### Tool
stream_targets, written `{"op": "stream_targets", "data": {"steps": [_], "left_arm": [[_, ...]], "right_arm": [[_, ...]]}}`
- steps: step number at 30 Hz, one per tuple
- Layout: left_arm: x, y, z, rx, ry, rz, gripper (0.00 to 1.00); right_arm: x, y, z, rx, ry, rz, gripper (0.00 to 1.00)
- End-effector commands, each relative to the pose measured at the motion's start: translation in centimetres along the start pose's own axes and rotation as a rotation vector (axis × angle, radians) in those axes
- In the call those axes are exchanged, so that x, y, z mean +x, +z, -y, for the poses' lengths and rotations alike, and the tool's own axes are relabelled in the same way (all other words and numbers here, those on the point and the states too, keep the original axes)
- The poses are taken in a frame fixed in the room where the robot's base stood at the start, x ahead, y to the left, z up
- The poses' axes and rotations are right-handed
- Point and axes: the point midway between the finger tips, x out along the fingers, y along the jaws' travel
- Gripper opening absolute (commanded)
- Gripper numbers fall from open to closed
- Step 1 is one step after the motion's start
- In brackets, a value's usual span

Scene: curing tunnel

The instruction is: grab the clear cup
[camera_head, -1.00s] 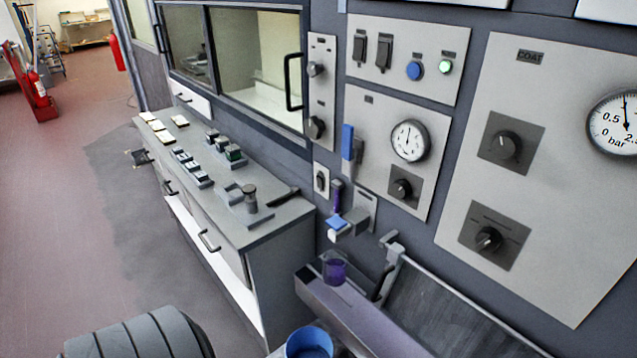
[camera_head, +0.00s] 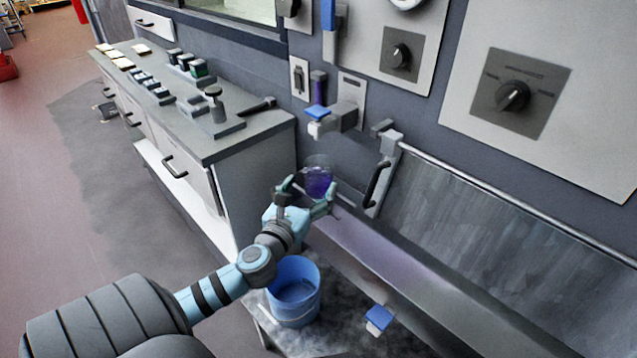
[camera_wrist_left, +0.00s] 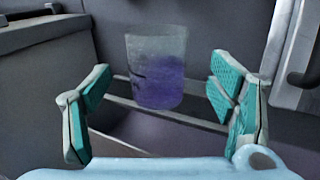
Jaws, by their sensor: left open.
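The clear cup (camera_head: 318,177) holds purple liquid and stands upright near the left end of a trough ledge, below a blue-handled tap. My left gripper (camera_head: 308,194) is open just in front of it in the head view. In the left wrist view the cup (camera_wrist_left: 157,68) appears between and beyond the two teal-padded fingers of my left gripper (camera_wrist_left: 160,110), with a visible gap on both sides. The fingers do not touch it there. My right gripper is not in view.
A blue bucket (camera_head: 294,291) stands below my left forearm. The blue-handled tap (camera_head: 322,120) juts from the wall above the cup. A black handle (camera_head: 377,184) is to the cup's right. A grey cabinet (camera_head: 232,148) stands at left.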

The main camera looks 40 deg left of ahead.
Motion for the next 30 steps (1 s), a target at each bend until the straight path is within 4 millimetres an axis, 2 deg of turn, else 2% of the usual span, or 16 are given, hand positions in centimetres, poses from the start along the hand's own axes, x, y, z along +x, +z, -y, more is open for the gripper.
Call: {"op": "stream_targets", "data": {"steps": [10, 17, 28, 30], "left_arm": [[5.6, -0.3, -0.4, -0.004, 0.001, -0.001, 0.77], [6.1, -0.3, -0.4, -0.004, -0.001, -0.003, 0.77], [6.0, -0.3, -0.4, -0.005, -0.001, -0.003, 0.2], [6.0, -0.3, -0.4, -0.005, -0.001, -0.003, 0.19]], "right_arm": [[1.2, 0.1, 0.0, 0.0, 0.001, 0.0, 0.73], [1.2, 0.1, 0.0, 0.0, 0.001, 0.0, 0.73], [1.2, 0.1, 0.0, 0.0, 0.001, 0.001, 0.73], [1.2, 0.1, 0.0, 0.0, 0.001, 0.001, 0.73]]}}
